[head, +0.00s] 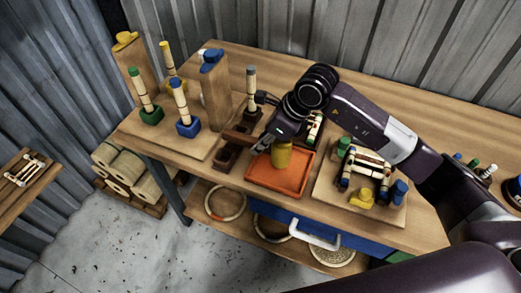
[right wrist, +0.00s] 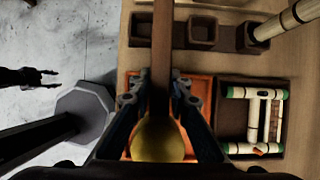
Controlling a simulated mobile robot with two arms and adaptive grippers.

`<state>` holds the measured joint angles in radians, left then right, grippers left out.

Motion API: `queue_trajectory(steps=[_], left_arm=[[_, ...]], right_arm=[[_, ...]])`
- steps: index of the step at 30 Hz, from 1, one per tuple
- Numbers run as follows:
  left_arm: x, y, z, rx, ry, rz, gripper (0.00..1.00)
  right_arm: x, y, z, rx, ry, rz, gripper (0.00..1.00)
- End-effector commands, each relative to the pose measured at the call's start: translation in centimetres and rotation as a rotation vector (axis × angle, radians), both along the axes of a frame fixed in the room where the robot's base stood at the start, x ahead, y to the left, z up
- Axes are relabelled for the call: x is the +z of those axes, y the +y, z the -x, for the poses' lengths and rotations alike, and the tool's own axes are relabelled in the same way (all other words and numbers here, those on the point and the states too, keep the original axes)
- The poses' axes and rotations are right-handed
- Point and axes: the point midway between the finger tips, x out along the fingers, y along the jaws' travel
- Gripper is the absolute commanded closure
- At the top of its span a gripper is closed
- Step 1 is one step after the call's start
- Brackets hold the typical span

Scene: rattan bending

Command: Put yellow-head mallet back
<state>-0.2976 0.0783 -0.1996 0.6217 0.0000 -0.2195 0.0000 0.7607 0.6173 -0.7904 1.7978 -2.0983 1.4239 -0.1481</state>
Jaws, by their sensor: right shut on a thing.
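My right gripper (head: 264,142) is shut on the brown handle (head: 238,136) of the yellow-head mallet, above the orange tray (head: 262,184). The mallet's yellow head (head: 281,155) is upright-looking and round, at the gripper's near side. In the right wrist view the handle (right wrist: 162,45) runs up between the fingers (right wrist: 160,97), and the yellow head (right wrist: 158,141) is below them. Whether the head touches the tray I cannot tell. A dark two-pronged gripper, likely my left one (right wrist: 48,78), shows at the left with its prongs apart and empty.
A dark brown holder with square sockets (right wrist: 201,32) stands beside the tray; one socket holds a pale stick (right wrist: 285,22). Left are wooden posts and coloured-base sticks (head: 185,125). Right is a board with a rattan frame (head: 370,165). A blue drawer (head: 350,240) is below.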

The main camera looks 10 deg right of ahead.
Motion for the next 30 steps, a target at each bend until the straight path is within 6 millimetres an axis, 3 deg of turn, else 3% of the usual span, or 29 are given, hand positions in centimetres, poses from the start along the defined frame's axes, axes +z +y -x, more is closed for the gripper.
queue_trajectory(steps=[9,25,26,30], left_arm=[[1.0,0.0,0.3,0.000,0.005,-0.001,0.60],[0.1,0.1,0.4,-0.001,0.006,-0.001,0.60],[0.2,0.1,0.4,-0.001,0.006,-0.001,0.60],[0.3,0.1,0.4,-0.001,0.006,-0.001,0.60]], right_arm=[[-3.9,0.0,0.1,0.000,0.001,0.000,1.00],[-4.8,0.0,0.0,0.001,-0.001,-0.001,1.00],[-4.8,0.0,0.1,0.001,0.001,0.001,0.81],[-4.8,0.0,0.1,0.001,0.001,0.001,0.66]])
